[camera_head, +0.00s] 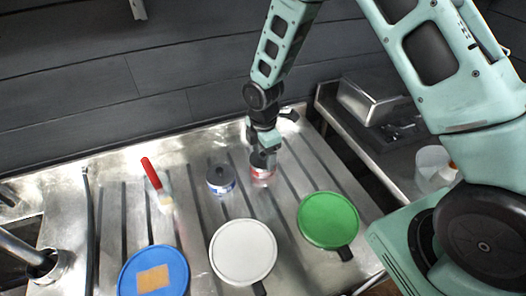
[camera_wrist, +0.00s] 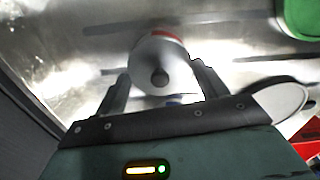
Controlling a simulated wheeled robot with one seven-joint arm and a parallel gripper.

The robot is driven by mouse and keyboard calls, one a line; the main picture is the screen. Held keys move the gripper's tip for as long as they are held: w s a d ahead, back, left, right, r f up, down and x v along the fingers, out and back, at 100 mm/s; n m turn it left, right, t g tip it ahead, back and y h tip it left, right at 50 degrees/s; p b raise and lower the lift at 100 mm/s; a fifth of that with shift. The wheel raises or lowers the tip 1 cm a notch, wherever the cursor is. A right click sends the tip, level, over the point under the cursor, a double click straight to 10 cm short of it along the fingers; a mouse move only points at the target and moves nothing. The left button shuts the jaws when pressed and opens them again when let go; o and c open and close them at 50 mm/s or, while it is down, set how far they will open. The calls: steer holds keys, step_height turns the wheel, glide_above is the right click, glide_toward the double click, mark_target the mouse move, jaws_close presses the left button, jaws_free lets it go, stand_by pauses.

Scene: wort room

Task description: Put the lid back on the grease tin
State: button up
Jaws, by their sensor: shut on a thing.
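My gripper (camera_head: 263,152) points down at a small tin (camera_head: 263,173) with a red and white label, towards the back of the ribbed metal drainboard. In the wrist view, the fingers (camera_wrist: 162,88) stand on either side of a round grey lid (camera_wrist: 160,52) with a dark knob, and are shut on it. A red band shows at its far edge. The lid is at or just over the tin's top; I cannot tell whether it is seated. A second tin (camera_head: 220,180), with a blue and white label and a dark knobbed top, stands upright to the left, apart from the gripper.
A red-handled brush (camera_head: 152,174) lies at the left. Blue (camera_head: 135,270), white (camera_head: 243,252) and green (camera_head: 328,220) round pieces lie along the front, the blue one bearing an orange patch. A metal basin (camera_head: 366,101) is at the right, and a dark wall stands behind.

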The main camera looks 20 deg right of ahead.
steer(key=o, duration=1)
steer(key=shift+o, duration=0.5)
steer(key=shift+r+p, duration=2.8)
steer(key=shift+r, duration=0.75)
jaws_close()
